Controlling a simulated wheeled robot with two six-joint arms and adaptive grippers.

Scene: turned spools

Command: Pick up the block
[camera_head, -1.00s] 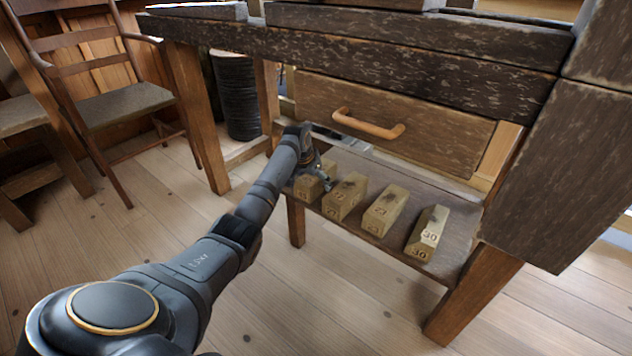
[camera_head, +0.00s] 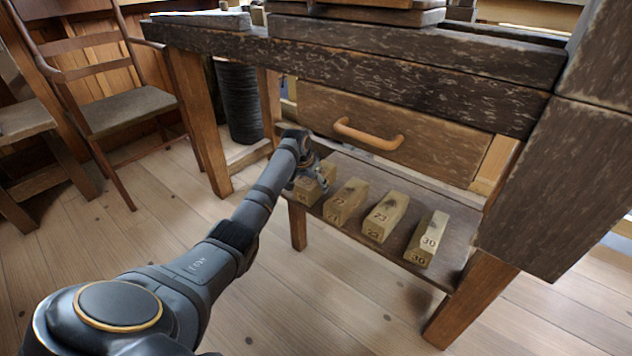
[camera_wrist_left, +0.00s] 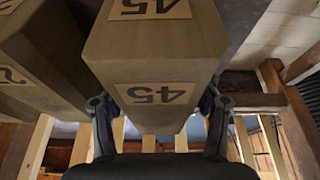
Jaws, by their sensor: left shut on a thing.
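A wooden block labelled 45 (camera_wrist_left: 155,60) fills the middle of the left wrist view, upside down in that picture. My left gripper (camera_wrist_left: 160,112) is shut on it, with one finger at each side. In the head view the leftmost block (camera_head: 308,191) is at my left gripper (camera_head: 320,178), partly hidden by it. I cannot tell whether it is clear of the shelf. My right gripper is not in view.
Several similar numbered blocks stand in a row to the right on the low shelf (camera_head: 385,258), including the ones marked 23 (camera_head: 386,216) and 30 (camera_head: 427,238). A drawer (camera_head: 440,145) with a wooden handle is above. A chair (camera_head: 125,108) stands left.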

